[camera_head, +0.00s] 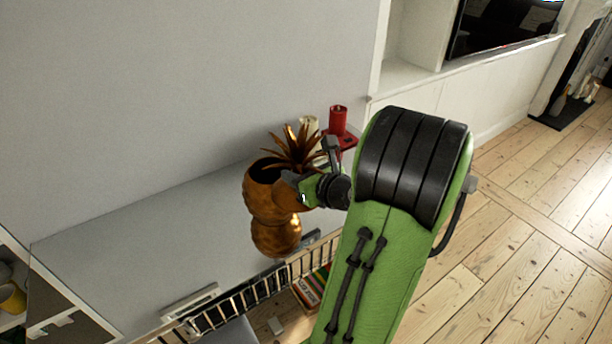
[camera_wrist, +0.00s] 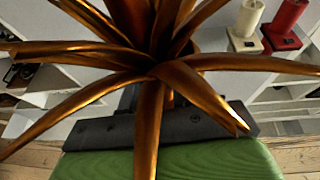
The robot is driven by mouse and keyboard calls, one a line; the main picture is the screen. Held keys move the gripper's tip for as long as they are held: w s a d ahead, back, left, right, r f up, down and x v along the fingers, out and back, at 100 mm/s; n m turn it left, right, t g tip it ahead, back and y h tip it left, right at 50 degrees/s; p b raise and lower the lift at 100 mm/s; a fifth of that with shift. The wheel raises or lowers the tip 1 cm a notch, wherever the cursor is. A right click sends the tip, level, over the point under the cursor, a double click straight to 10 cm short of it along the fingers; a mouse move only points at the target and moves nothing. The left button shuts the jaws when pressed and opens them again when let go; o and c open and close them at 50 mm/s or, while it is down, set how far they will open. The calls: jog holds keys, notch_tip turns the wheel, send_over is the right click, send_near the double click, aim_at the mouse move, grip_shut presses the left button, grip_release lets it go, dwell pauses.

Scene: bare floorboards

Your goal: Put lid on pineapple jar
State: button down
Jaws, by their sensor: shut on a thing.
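The pineapple jar (camera_head: 275,235) is a bronze, bulging vessel standing upright on the grey top. Its dark round opening shows at the upper left. The lid (camera_head: 292,150) is a crown of pointed bronze leaves, above and to the right of the opening. My gripper (camera_head: 308,187) is at the jar's upper right side, shut on the lid. In the wrist view the lid's leaves (camera_wrist: 150,70) spread across the picture and hide the fingertips. The lid's underside is hidden, and I cannot tell whether it touches the rim.
A red candle (camera_head: 338,120) and a cream candle (camera_head: 309,125) stand behind the lid. The grey top (camera_head: 150,245) is clear left of the jar, with a wall behind. A slatted rack (camera_head: 240,300) with books is along the front edge.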

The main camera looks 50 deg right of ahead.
jog(key=d+r+p+x, duration=0.1)
jog(key=p+x, duration=0.6)
jog(key=x, duration=0.7)
jog(key=shift+w+r+p, duration=0.3)
jog(key=shift+w+r, duration=0.1)
jog(key=shift+r, duration=0.45)
jog(key=shift+d+f, duration=0.1)
jog(key=shift+f, duration=0.25)
dwell(1.0)
jog(key=shift+c, duration=1.4)
grip_release()
jog(key=shift+s, duration=0.1)
